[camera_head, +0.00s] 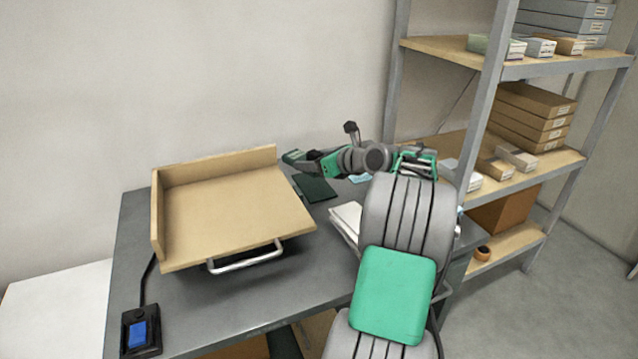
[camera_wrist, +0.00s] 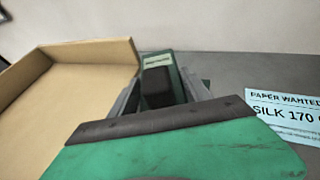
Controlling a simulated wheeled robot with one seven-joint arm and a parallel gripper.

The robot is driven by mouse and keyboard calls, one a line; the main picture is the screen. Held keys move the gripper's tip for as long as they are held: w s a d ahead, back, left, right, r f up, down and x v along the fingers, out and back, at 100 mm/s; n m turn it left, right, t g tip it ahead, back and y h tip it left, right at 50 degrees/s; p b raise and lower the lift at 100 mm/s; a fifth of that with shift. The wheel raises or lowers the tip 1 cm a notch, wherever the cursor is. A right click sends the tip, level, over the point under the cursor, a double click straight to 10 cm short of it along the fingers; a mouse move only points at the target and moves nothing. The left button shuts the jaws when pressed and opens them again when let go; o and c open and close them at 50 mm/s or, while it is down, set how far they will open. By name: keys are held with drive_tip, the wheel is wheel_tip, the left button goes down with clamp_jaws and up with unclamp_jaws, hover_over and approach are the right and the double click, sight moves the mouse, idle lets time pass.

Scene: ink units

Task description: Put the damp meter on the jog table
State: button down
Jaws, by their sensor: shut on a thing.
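The damp meter (camera_wrist: 158,88) shows in the wrist view as a dark block between the two fingers of my gripper (camera_wrist: 160,84). A green part with a pale label lies just beyond it; I cannot tell whether that belongs to the meter. My gripper is shut on the meter. In the head view my gripper (camera_head: 298,160) is just right of the jog table's raised back corner, and the meter is hard to make out there. The jog table (camera_head: 235,210) is a tilted wooden tray with walls at its back and left. Its bed is empty, and it also shows at left in the wrist view (camera_wrist: 75,92).
The jog table stands on a grey desk (camera_head: 220,312), with a blue-button switch (camera_head: 140,332) at front left. A dark green flat thing (camera_head: 314,188) and white paper (camera_head: 346,218) lie to its right. A printed card (camera_wrist: 285,115) lies at right. Shelves (camera_head: 500,150) stand farther right.

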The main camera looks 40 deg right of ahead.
hover_over(319, 188)
wheel_tip(319, 188, down, 5)
drive_tip(key=shift+f+b, duration=0.1)
drive_tip(key=shift+b, duration=0.35)
wheel_tip(319, 188, down, 3)
drive_tip(key=shift+d+f+b, duration=0.1)
drive_tip(key=shift+f+b, duration=0.05)
drive_tip(key=shift+b, duration=0.5)
drive_tip(key=shift+c, duration=2.4)
unclamp_jaws()
drive_tip(key=p+v, duration=0.2)
drive_tip(key=v, duration=1)
